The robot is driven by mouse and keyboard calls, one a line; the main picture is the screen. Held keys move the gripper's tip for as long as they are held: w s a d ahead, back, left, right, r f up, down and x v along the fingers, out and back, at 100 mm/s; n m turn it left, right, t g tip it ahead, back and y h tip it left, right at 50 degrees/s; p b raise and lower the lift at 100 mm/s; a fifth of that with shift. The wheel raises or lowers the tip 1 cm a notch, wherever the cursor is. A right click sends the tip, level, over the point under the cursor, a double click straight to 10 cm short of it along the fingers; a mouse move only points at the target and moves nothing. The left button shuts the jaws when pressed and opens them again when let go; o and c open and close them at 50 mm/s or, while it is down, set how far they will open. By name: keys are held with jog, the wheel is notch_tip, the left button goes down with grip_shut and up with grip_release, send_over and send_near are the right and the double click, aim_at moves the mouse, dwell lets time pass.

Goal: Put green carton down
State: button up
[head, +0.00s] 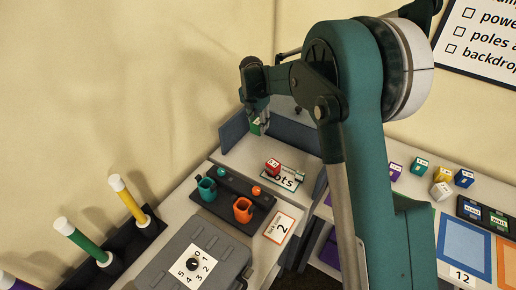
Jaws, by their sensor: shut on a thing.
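The green carton (255,129) is small and shows at the tip of my gripper (262,120), with part of it hidden by the fingers. My gripper is shut on it, at the back of the left-hand table. The carton is in front of a low blue-grey wall; whether it touches the surface below cannot be told from this view.
A red carton (272,165) is at a label partly reading "ots". Teal (207,188) and orange (243,209) cups stand on a dark tray. A grey dial box (200,262) is in front. Several small cubes and a blue-framed panel (465,246) are at right.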

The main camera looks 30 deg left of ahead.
jog(key=shift+f, duration=0.2)
jog(key=shift+f+b, duration=0.35)
jog(key=shift+f, duration=2.7)
jog(key=shift+f, duration=1.85)
jog(key=shift+f+b, duration=0.2)
jog(key=shift+b, duration=0.1)
jog(key=o, duration=0.9)
jog(key=shift+r, duration=0.15)
jog(key=r, duration=0.4)
jog(key=s+r+p, duration=0.1)
jog(key=r, duration=0.3)
jog(key=s+r, duration=0.1)
jog(key=r, duration=0.3)
